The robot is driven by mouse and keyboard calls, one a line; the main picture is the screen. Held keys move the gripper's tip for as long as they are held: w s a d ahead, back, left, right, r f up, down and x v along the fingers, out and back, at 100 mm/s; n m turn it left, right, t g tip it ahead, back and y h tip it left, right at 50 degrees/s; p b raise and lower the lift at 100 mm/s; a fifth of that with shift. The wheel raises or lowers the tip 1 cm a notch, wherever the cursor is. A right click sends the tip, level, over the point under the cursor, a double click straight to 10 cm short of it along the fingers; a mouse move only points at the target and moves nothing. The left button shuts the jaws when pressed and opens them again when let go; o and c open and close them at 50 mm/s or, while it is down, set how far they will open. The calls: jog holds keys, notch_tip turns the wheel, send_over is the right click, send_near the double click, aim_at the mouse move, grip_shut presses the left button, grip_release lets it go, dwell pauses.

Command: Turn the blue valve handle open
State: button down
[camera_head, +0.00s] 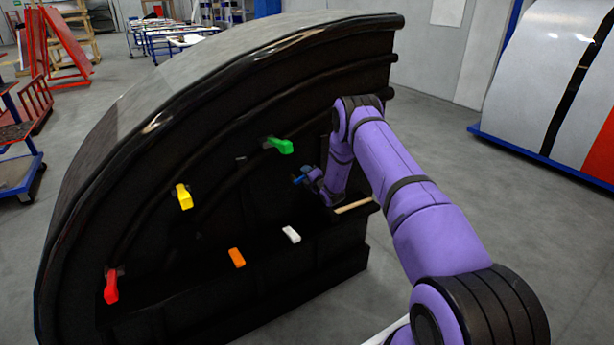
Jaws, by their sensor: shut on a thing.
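The blue valve handle (299,181) shows only as a small blue piece at the right part of the black nosecone's inner face. My gripper (305,178) is at it, at the end of my purple arm, and is shut on the blue handle. The fingers are small and dark in this view, and they and my arm's wrist hide part of the handle. How far the handle is turned cannot be made out.
On the black nosecone (90,190) are green (280,146), yellow (184,197), red (111,287), orange (237,258) and white (292,235) handles, left of my gripper. A wooden strip (353,206) lies below my wrist. Grey floor (430,135) is clear on the right.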

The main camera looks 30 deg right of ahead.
aim_at(290, 164)
jog(key=r+n, duration=0.1)
jog(key=n, duration=0.1)
jog(key=a+r+n, duration=0.1)
jog(key=n, duration=0.1)
jog(key=shift+a+r+n, duration=0.1)
jog(key=shift+a+n, duration=0.05)
jog(key=shift+n, duration=0.15)
jog(key=n, duration=0.2)
jog(key=a+r+n, duration=0.1)
jog(key=shift+a+r+n, duration=0.15)
jog(key=shift+a+n, duration=0.05)
jog(key=shift+n, duration=0.2)
jog(key=n, duration=0.1)
jog(key=a+n, duration=0.1)
jog(key=n, duration=0.1)
jog(key=shift+s+a+r, duration=0.1)
jog(key=shift+a+r, duration=0.2)
jog(key=shift+r, duration=0.05)
jog(key=shift+a+r+n, duration=0.1)
jog(key=shift+a+n, duration=0.3)
jog(key=shift+n, duration=0.5)
jog(key=shift+a+n, duration=0.35)
jog(key=shift+n, duration=0.55)
jog(key=c, duration=1)
grip_release()
jog(key=s, duration=1.1)
jog(key=shift+d, duration=0.15)
